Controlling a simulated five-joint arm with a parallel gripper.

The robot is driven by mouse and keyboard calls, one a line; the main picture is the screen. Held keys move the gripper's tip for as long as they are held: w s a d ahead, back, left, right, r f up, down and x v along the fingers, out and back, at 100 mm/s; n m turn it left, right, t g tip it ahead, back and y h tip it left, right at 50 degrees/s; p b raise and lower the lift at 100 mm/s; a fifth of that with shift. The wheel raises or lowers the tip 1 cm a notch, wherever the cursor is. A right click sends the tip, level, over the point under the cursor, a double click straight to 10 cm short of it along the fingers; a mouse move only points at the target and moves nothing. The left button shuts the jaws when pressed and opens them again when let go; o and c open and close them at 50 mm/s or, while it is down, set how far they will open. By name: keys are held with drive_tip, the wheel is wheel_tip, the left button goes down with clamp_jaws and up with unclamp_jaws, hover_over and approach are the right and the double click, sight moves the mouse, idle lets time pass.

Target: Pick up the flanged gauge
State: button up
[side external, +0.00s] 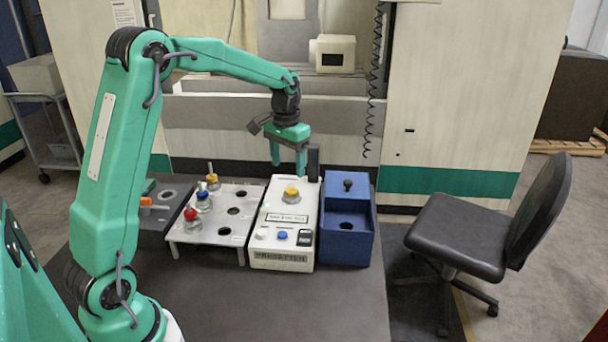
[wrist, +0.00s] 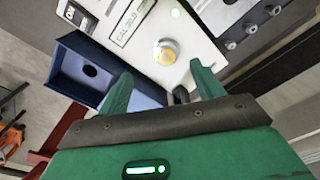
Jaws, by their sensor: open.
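A yellow-topped piece with a wide round metal base (side external: 291,194) sits on top of the white presetter box (side external: 270,229); it looks like the flanged gauge. In the wrist view the piece (wrist: 165,52) lies just beyond the gap between my fingertips. My gripper (side external: 288,168) is open and empty, fingers pointing down, above the far half of the presetter. In the wrist view both green fingers (wrist: 161,75) are apart with nothing between them. The piece's underside is hidden.
A blue box (side external: 347,238) with a dark knob (side external: 348,185) stands close on the right. A dark upright post (side external: 313,163) rises at the presetter's back. The front of the table is clear.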

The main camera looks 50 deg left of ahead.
sight(291, 190)
drive_tip(key=shift+w+a+f, duration=0.35)
drive_tip(key=shift+a+f, duration=0.1)
drive_tip(key=shift+f, duration=0.1)
drive_tip(key=shift+w+a+f, duration=0.3)
drive_tip(key=shift+a+f, duration=0.1)
drive_tip(key=shift+f, duration=0.15)
drive_tip(key=shift+w+d+f, duration=0.1)
drive_tip(key=shift+w+f, duration=0.05)
drive_tip(key=shift+f, duration=1.8)
drive_tip(key=shift+w+d+f, duration=0.1)
drive_tip(key=shift+f, duration=1.85)
drive_tip(key=shift+c, duration=0.5)
drive_tip(key=c, duration=1.1)
clamp_jaws()
drive_tip(key=shift+r, duration=0.15)
wheel_tip(291, 190, up, 10)
